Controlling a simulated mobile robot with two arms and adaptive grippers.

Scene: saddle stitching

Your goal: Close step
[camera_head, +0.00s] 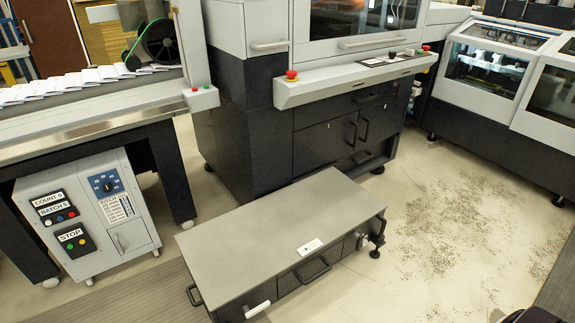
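A low step (285,230) with a flat grey top and dark sides stands on the floor at the bottom centre, in front of the large machine. Its front side has a dark bar handle (312,272), and a white cylindrical grip (257,309) sticks out near its front left corner. Another dark handle (194,295) is on its left end, and a dark clamp-like fitting (377,238) is on its right end. My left gripper is not in view. A dark shape at the bottom right edge may be part of my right arm; no fingertips can be made out.
A tall machine (240,120) with dark cabinet doors stands behind the step. A control cabinet (88,215) and conveyor frame (95,130) are at the left. Glass-covered machinery (480,75) is at the right. The speckled floor (455,230) right of the step is open.

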